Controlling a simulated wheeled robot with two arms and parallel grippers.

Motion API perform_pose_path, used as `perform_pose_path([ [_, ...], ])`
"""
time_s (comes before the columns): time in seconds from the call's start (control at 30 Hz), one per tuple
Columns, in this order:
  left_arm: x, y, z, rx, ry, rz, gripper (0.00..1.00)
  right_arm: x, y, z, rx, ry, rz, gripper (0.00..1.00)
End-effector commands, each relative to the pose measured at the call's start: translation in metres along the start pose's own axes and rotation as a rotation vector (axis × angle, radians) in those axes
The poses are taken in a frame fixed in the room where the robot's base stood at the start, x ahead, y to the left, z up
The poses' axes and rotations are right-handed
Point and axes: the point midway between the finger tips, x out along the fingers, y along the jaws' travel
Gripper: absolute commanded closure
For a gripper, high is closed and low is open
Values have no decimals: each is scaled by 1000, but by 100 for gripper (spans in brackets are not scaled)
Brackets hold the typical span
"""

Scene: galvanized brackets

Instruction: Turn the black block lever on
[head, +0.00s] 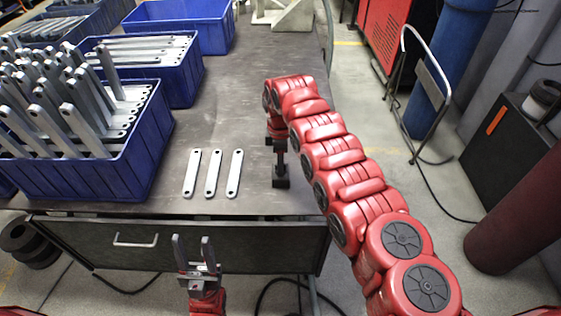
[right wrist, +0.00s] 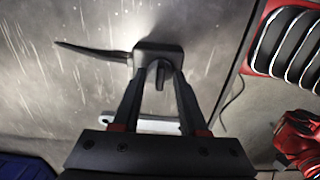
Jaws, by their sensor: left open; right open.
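The black block (right wrist: 152,50) shows in the right wrist view, just past the fingertips of my right gripper (right wrist: 158,72). A thin dark lever (right wrist: 92,50) reaches from the block to the left there, and a short dark piece lies between the fingers. In the head view the block (head: 281,183) appears low on the table under my right gripper (head: 281,165), which points down; the lever is hidden there. The right fingers are open, and I cannot tell whether they touch the block. My left gripper (head: 193,243) is open and empty in front of the drawer.
Three flat galvanized brackets (head: 213,173) lie left of the block. Blue bins (head: 130,165) full of brackets fill the table's left side. A drawer (head: 150,245) is under the front edge. The table (head: 232,100) is bare behind the brackets.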

Motion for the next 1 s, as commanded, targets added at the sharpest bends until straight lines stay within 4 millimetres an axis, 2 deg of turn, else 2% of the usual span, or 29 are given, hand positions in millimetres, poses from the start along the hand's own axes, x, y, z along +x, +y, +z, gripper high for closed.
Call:
perform_pose_path([
  [0.1, 0, 0, 0, 0, 0, 0, 50, 0, 0, 0, 0, 0, 0, 57],
  [0.13, 0, 0, 0, 0, 0, 0, 50, 0, 0, 0, 0, 0, 0, 61],
  [0.3, 0, 0, 0, 0, 0, 0, 50, 0, 0, 0, 1, 0, -1, 92],
  [0.37, 0, 0, 0, 0, 0, 0, 50, 0, 0, 0, 1, 0, -1, 100],
  [0.77, 0, 0, 0, 0, 0, 0, 50, 0, 0, 0, 10, 0, -1, 100],
  [1.0, -1, 0, 0, 0, 0, 0, 50, 0, 0, 0, 89, 0, -2, 100],
])
